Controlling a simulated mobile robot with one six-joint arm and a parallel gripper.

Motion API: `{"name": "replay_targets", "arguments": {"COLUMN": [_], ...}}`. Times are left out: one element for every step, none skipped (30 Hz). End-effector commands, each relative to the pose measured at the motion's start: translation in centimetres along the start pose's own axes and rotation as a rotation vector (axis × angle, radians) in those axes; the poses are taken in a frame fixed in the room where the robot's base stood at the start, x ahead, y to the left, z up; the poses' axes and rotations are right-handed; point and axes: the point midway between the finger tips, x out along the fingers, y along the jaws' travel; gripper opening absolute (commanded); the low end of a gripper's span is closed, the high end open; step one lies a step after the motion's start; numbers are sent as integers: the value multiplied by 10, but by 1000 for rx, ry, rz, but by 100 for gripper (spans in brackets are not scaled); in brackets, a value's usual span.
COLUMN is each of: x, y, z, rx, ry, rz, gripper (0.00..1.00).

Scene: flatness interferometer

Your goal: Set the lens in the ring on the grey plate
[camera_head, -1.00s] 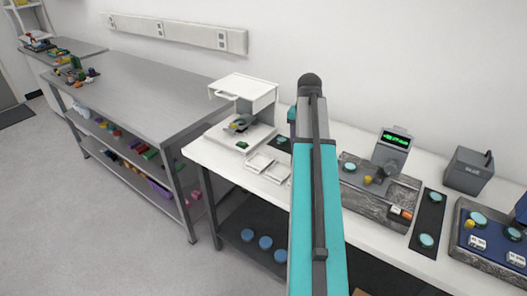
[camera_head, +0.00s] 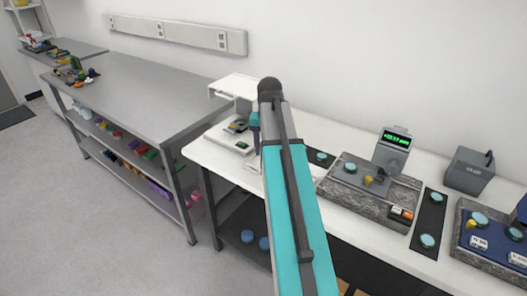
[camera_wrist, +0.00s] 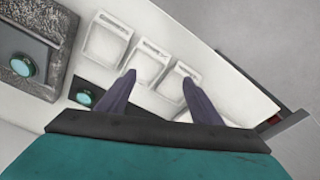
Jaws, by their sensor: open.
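In the head view, a teal lens disc (camera_head: 321,156) lies on a black pad left of the granite-look station. Another teal disc (camera_head: 350,168) sits on the grey plate (camera_head: 366,187) of that station. In the wrist view, a teal disc (camera_wrist: 84,97) lies on the black pad left of my fingers, and another (camera_wrist: 22,66) sits on the grey plate (camera_wrist: 36,52) at the far left. I cannot tell a ring apart from these discs. My gripper (camera_wrist: 158,76) is open with nothing between its fingers, above white trays. In the head view my arm hides its fingers.
White trays (camera_wrist: 151,63) lie below my gripper. A white stand (camera_head: 235,85) is at the bench's left end. A green-lit display (camera_head: 396,139) stands behind the grey plate. Another black pad (camera_head: 430,220) with teal discs and a blue station (camera_head: 490,232) are further right.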

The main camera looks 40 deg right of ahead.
Motion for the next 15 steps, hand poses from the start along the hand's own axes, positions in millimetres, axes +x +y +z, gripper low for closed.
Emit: {"name": "replay_targets", "arguments": {"x": [0, 0, 0, 0, 0, 0, 0, 0, 0, 0, 0, 0, 0, 0, 0], "y": [-6, -8, -12, -14, -16, -18, -20, -21, -22, -22, -23, -23, -23, -23, -23], "z": [3, 4, 5, 6, 7, 8, 9, 9, 10, 10, 10, 10, 10, 10, 10], "rx": [-13, -19, -27, -32, -37, -43, -47, -49, -52, -54, -55, -56, -56, -56, -56], "ry": [0, 0, 0, 0, 0, 0, 0, 0, 0, 0, 0, 0, 0, 0, 0], "rz": [-2, -2, -3, -4, -5, -5, -6, -6, -6, -7, -7, -7, -7, -7, -7], "gripper": [60, 60, 60, 60, 60, 60, 60, 60, 60, 60, 60, 60, 60, 60, 60]}}
